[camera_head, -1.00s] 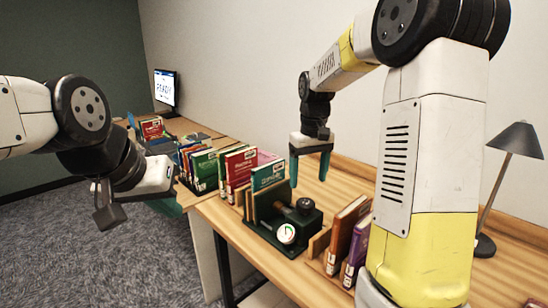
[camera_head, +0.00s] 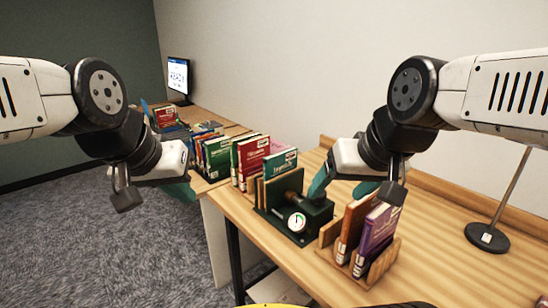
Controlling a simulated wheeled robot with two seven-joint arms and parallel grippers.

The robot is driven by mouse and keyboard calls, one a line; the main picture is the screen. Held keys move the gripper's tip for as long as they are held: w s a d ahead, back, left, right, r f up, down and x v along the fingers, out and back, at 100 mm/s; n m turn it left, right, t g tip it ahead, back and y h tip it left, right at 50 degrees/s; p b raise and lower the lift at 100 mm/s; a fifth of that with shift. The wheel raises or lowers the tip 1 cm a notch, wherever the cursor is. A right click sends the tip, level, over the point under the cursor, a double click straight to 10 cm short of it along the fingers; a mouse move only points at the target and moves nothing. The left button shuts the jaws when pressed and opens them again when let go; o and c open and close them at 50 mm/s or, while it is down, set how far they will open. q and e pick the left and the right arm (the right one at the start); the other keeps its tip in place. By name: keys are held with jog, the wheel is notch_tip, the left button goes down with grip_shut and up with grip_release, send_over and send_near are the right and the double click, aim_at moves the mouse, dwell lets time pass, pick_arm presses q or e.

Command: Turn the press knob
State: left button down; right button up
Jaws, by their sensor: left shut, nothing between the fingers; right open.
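My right gripper (camera_head: 340,190) is open, with teal fingers. Its left finger comes down close to the press top, and I cannot tell whether it touches. My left gripper (camera_head: 185,190) is shut and empty, out over the floor side of the desk, well left of the press.
Books in a wooden holder (camera_head: 367,240) stand just right of the press, below my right wrist. A row of upright books (camera_head: 250,160) stands to its left. A lamp (camera_head: 487,237) is at the right, a lit monitor (camera_head: 179,77) at the far end. The front right desktop is clear.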

jog(key=shift+w, duration=0.1)
dwell(0.4)
jog(key=n+g+h, duration=0.2)
jog(key=n+g, duration=0.1)
jog(key=g, duration=0.3)
send_over(322, 198)
jog(key=w, duration=0.2)
jog(key=f, duration=0.5)
jog(key=a+f, duration=0.1)
jog(key=f, duration=0.2)
jog(key=shift+w+f, duration=0.1)
jog(key=shift+f, duration=0.15)
jog(key=shift+w+f, duration=0.25)
jog(key=shift+f, duration=0.25)
notch_tip(322, 198, down, 7)
jog(key=shift+f, duration=0.1)
